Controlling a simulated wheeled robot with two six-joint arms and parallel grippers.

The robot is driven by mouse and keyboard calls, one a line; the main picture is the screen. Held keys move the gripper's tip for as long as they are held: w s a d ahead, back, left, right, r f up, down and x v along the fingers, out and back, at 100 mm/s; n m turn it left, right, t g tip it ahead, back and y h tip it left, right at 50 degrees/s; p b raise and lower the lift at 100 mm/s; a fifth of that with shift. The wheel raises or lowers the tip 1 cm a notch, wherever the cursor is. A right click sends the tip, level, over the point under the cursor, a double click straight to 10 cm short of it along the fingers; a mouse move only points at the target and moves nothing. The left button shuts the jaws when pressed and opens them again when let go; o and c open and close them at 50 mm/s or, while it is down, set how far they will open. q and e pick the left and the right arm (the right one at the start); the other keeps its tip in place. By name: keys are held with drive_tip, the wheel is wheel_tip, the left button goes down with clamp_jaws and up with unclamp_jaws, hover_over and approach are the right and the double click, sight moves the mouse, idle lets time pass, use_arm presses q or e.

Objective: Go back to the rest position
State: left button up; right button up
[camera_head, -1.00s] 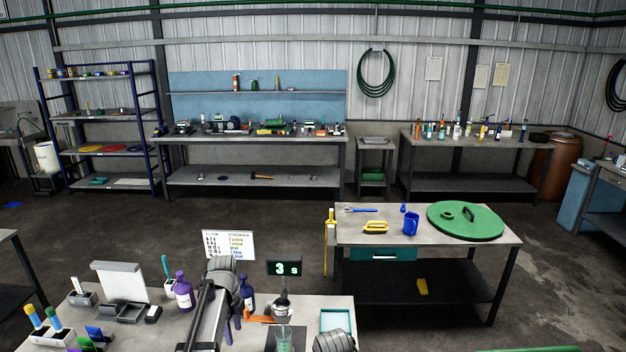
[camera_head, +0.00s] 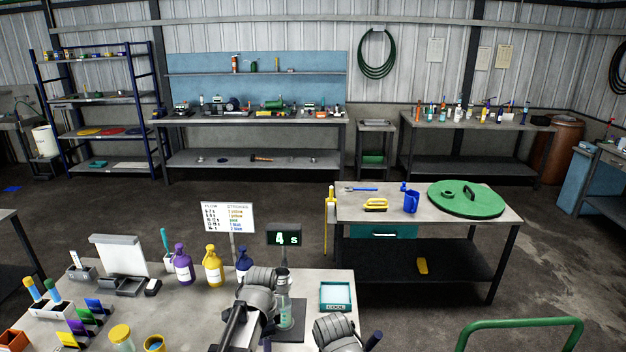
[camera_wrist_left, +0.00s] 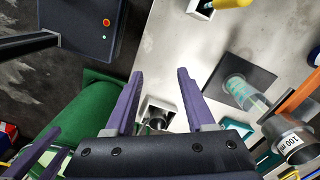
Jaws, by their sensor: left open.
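My left arm (camera_head: 250,305) reaches over the near bench in the head view and covers part of the disperser column. Its gripper is hard to make out there. In the left wrist view my left gripper (camera_wrist_left: 158,72) has its two purple fingers wide apart with nothing between them. A clear glass vessel (camera_head: 284,308) stands at the column on a dark plate, apart from the fingers; it also shows in the left wrist view (camera_wrist_left: 240,88). The display (camera_head: 285,238) reads 4 s. My right arm (camera_head: 338,330) shows at the bottom edge; its gripper is out of view.
Purple (camera_head: 182,266) and yellow (camera_head: 213,266) pump bottles stand behind my left arm, by a flow chart (camera_head: 228,217). A teal-lined tray (camera_head: 336,308) lies to the right. Jars and coloured holders fill the bench's left. Open floor lies beyond it, before a second table (camera_head: 335,208).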

use_arm(q)
drive_tip(key=s+d+f+n+b, duration=0.2)
drive_tip(key=s+d+f+n, duration=0.1)
drive_tip(key=s, duration=0.3)
drive_tip(key=s+d+f+n+b, duration=0.3)
drive_tip(key=s+f+n, duration=0.1)
drive_tip(key=s+n, duration=0.2)
drive_tip(key=shift+s+d+y+b, duration=0.3)
drive_tip(key=shift+s+b, duration=0.05)
drive_tip(key=shift+s, duration=0.35)
